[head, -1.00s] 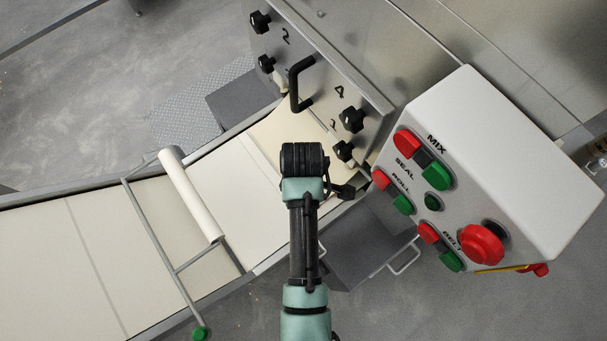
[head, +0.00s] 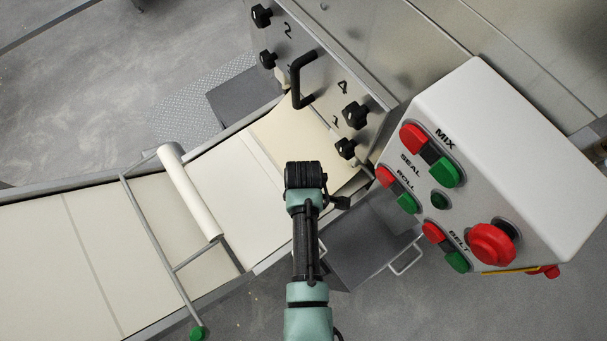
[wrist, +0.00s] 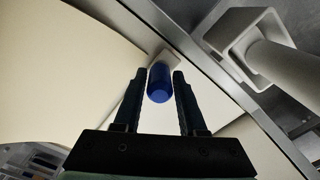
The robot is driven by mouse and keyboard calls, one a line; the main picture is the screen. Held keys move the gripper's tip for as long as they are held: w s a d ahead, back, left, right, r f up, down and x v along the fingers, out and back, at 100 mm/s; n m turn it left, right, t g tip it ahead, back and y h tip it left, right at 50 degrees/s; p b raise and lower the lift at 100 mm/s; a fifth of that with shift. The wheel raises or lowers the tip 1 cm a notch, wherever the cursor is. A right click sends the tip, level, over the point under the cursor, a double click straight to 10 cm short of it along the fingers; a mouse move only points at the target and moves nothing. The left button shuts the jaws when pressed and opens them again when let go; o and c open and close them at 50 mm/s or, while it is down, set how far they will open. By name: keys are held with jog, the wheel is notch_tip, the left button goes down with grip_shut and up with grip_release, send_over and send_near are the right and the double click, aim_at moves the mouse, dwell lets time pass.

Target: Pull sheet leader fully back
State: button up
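In the wrist view, a short blue knob (wrist: 160,84) stands between the fingertips of my gripper (wrist: 161,78). The fingers are drawn in close along both sides of it, and it nearly fills the gap; they look shut on it, though contact is hard to see. A small pale block (wrist: 170,58) shows behind the knob, at the edge of a cream sheet (wrist: 75,65). In the head view, the cream sheet (head: 292,137) comes out beneath the numbered steel housing (head: 330,75). My arm's black wrist hides the fingers and knob there.
The conveyor belt (head: 60,240) runs to the lower left, crossed by a white roller (head: 190,190) on a frame. A control box (head: 510,150) with red and green buttons stands close on the right. A black handle (head: 297,82) and black knobs stick out of the housing.

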grip_shut()
dwell(1.1)
